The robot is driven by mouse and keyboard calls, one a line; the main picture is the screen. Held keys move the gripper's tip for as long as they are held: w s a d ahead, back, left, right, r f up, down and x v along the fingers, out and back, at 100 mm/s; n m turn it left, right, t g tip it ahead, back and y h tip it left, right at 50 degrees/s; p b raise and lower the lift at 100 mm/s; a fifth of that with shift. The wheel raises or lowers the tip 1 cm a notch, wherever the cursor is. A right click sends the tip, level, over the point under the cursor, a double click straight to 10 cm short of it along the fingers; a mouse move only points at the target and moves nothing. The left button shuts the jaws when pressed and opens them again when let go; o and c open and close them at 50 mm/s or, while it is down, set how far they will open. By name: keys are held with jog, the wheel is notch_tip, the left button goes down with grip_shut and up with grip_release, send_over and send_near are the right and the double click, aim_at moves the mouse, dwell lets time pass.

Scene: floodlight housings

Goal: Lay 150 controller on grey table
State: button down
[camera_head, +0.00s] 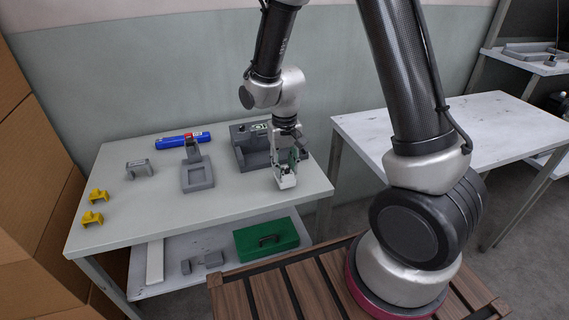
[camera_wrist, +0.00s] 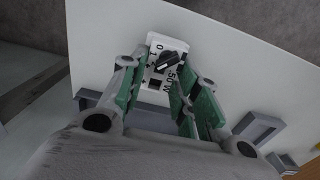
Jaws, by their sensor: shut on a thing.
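My gripper (camera_head: 284,170) points down over the front right part of the grey table (camera_head: 235,205). In the wrist view its green-padded fingers (camera_wrist: 158,88) are shut on the 150 controller (camera_wrist: 167,57), a small white box with a black knob, "0" and "1" marks and "150W" lettering. In the head view the controller (camera_head: 286,181) shows as a pale block at the fingertips, low at the tabletop. I cannot tell whether it touches the table. The fingers hide part of its sides.
Behind my gripper stands a dark grey fixture (camera_head: 243,155). Further left are a grey stand (camera_head: 197,175), a blue cylinder (camera_head: 183,140), a grey bracket (camera_head: 139,168) and yellow clips (camera_head: 92,217). A green case (camera_head: 266,240) lies on the lower shelf. The front middle tabletop is clear.

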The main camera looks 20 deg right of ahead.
jog(key=shift+f, duration=0.6)
dwell(0.3)
jog(key=c, duration=1)
grip_release()
notch_tip(320, 180, up, 12)
jog(key=s+d+r+t, duration=0.1)
jog(key=s+d+r, duration=0.4)
jog(key=s, duration=0.1)
jog(key=s+d+r+t, duration=0.2)
jog(key=s+d+r, duration=0.3)
jog(key=s, duration=0.1)
jog(key=s+d+r+t, duration=0.1)
jog(key=s+d+r, duration=0.4)
jog(key=s+r, duration=0.1)
jog(key=shift+s, duration=0.5)
